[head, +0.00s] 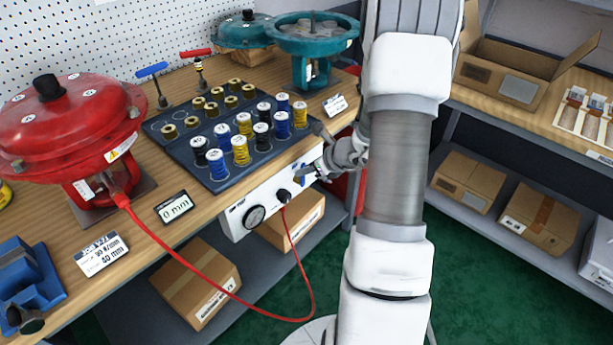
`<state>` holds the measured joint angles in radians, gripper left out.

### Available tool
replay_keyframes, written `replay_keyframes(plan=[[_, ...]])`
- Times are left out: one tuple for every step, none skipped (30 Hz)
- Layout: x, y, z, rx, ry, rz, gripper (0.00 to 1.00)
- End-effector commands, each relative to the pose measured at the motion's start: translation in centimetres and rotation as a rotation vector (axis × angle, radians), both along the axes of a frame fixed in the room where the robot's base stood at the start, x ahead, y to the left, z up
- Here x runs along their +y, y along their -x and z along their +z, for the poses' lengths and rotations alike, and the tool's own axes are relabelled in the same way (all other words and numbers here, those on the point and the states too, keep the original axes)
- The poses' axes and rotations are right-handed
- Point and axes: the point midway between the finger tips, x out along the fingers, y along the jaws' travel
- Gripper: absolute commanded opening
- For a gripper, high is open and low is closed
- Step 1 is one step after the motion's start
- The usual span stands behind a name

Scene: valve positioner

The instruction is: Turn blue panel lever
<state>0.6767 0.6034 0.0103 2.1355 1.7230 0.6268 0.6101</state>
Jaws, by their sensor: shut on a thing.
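The white control panel (268,197) hangs under the front edge of the workbench. It carries a round dark gauge (254,217), a black knob or fitting (283,196) and a small blue lever (300,179) near its right end. My gripper (308,174) reaches in from the right and is shut on the blue lever. The fingers and wrist cover part of the lever, so its exact angle is hard to tell. My arm fills the middle right of the view.
A dark tray (215,178) of springs sits on the bench (60,222) above the panel. A red hose (200,275) loops from the red actuator (75,115) to the panel. A teal valve actuator (310,40) stands behind. Cardboard boxes (198,285) sit below.

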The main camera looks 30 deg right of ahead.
Motion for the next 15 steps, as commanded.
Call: replay_keyframes(plan=[[0.10,0.07,-0.37,-0.001,0.010,0.000,0.00],[0.12,0.08,-0.32,-0.002,0.016,0.000,0.00],[0.14,0.08,-0.27,-0.005,0.021,0.000,0.00],[0.15,0.10,-0.23,-0.006,0.025,0.000,0.00],[0.17,0.11,-0.21,-0.007,0.027,0.000,0.00],[0.19,0.11,-0.19,-0.008,0.030,0.000,0.00],[0.20,0.12,-0.17,-0.007,0.032,0.000,0.00],[0.21,0.13,-0.16,-0.008,0.034,0.001,0.00],[0.21,0.14,-0.14,-0.008,0.035,0.001,0.00],[0.21,0.14,-0.12,-0.008,0.036,0.000,0.00],[0.21,0.14,-0.11,-0.007,0.037,0.001,0.00],[0.21,0.14,-0.10,-0.007,0.037,0.001,0.00],[0.21,0.13,-0.09,-0.007,0.037,0.001,0.00],[0.21,0.14,-0.09,-0.007,0.037,0.001,0.00],[0.21,0.14,-0.09,-0.008,0.038,0.001,0.00]])
